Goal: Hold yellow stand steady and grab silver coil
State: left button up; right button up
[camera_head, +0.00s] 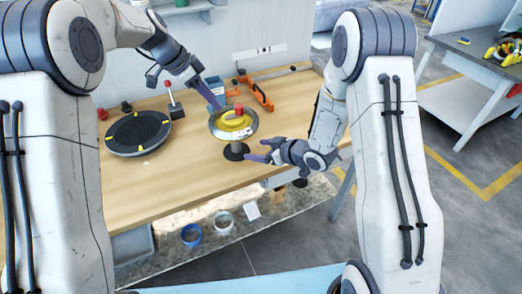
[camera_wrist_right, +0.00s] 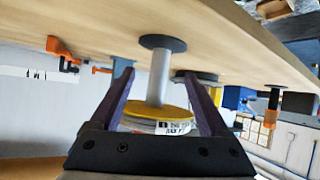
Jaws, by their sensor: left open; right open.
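The yellow stand (camera_head: 232,124) stands upright on the wooden table on a dark round base. The silver coil (camera_head: 216,132) sits around its upper part, with a red knob on top. In the right wrist view, which looks upside down, the yellow disc (camera_wrist_right: 160,112) and grey post (camera_wrist_right: 159,80) show between my fingers, with a labelled silver rim beyond. My left gripper (camera_head: 213,100) is open at the stand's far left; whether it touches is unclear. My right gripper (camera_head: 257,150) is open just right of the stand's post and below the coil, holding nothing.
A black round platform (camera_head: 138,132) with yellow marks lies left on the table (camera_head: 185,170). A red-knobbed lever (camera_head: 173,103) stands behind it. An orange clamp (camera_head: 258,93) is at the back. Buckets (camera_head: 192,235) stand below the front edge. The table's front is clear.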

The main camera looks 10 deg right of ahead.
aim_at(240, 147)
jog(key=shift+d+f+y, duration=0.3)
jog(key=shift+f+y, duration=0.1)
jog(key=shift+y, duration=0.4)
jog(key=shift+w+a+f+t, duration=0.1)
jog(key=shift+a+t, duration=0.05)
jog(key=shift+t, duration=0.15)
jog(key=x, duration=1)
grip_shut()
